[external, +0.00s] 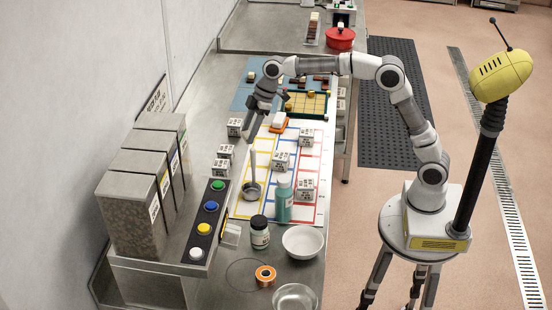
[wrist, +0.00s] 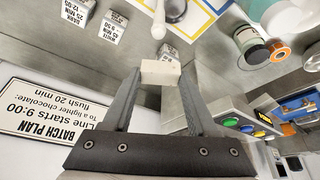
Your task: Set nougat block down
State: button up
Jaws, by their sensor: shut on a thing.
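The nougat block (wrist: 160,72), a small cream-white block, is held between the two fingertips of my gripper (wrist: 160,80) in the wrist view. In the external view my gripper (external: 250,138) points down over the left part of the bench, near the white mat with coloured outlines (external: 264,144). The block cannot be made out clearly there. How high it is above the bench is hard to tell.
A ladle (external: 251,190), a teal bottle (external: 284,200), a dark jar (external: 260,232) and a white bowl (external: 303,242) stand at the front. A button panel (external: 208,222) and tall bins (external: 130,202) line the left. A green-edged tray (external: 304,104) lies behind the mat.

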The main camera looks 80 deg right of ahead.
jog(key=a+n+y, duration=0.1)
jog(key=a+n, duration=0.2)
jog(key=a, duration=1)
send_over(244, 219)
jog(key=s+d, duration=0.1)
jog(key=shift+g, duration=0.3)
notch_tip(244, 219, down, 16)
jog(key=shift+s+f+b, duration=0.1)
jog(key=shift+b, duration=0.35)
jog(key=shift+f, duration=2.75)
jog(key=shift+f+b, duration=0.2)
jog(key=shift+b, duration=0.2)
jog(key=o, duration=1.3)
jog(key=shift+r, duration=0.1)
